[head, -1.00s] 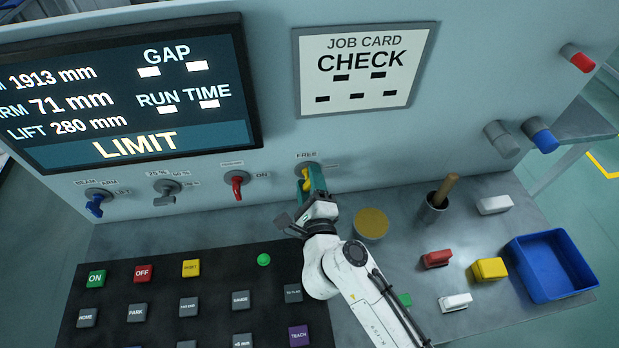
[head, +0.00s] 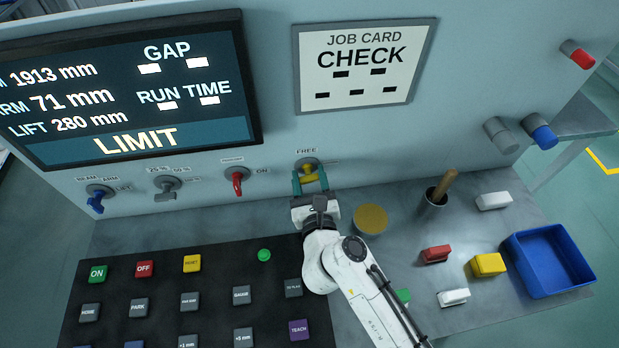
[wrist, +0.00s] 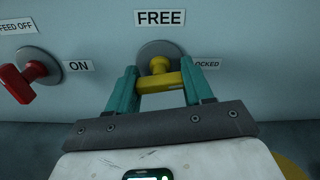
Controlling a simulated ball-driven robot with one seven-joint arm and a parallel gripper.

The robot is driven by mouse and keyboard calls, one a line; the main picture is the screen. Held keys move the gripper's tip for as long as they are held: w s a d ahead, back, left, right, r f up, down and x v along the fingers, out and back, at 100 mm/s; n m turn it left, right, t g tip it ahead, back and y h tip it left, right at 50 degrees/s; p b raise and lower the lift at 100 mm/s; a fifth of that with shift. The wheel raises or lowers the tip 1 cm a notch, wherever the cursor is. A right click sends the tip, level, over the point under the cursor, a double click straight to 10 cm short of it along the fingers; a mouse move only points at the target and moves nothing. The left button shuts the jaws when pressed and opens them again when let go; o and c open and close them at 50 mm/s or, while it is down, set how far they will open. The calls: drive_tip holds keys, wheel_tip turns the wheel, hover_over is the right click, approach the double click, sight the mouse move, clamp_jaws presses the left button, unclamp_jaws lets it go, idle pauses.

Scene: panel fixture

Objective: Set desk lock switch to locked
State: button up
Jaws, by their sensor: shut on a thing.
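The desk lock switch has a yellow handle (head: 309,173) on a round grey base on the upright panel, below a FREE label (head: 307,151). In the wrist view the yellow handle (wrist: 162,82) lies roughly crosswise between my two teal fingers, and its end is at the right finger. My gripper (head: 310,182) is shut on this handle, a finger at each side. The LOCKED label (wrist: 207,64) is right of the switch, its first letter hidden behind the right finger.
A red switch (head: 237,180) with an ON label is left of the lock switch, with grey and blue switches further left. A button board (head: 215,270) lies below. A round tan-topped disc (head: 370,218), a cup, blocks and a blue tray (head: 548,262) are at right.

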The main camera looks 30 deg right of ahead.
drive_tip(key=shift+f+m, duration=0.1)
drive_tip(key=shift+m, duration=0.8)
drive_tip(key=o, duration=1)
drive_tip(key=shift+o, duration=0.2)
drive_tip(key=b+v, duration=0.2)
drive_tip(key=v, duration=0.7)
drive_tip(key=shift+s+a, duration=0.1)
drive_tip(key=shift+s, duration=0.2)
drive_tip(key=shift+s+a+b, duration=0.15)
drive_tip(key=shift+s+b, duration=0.2)
drive_tip(key=shift+s, duration=0.2)
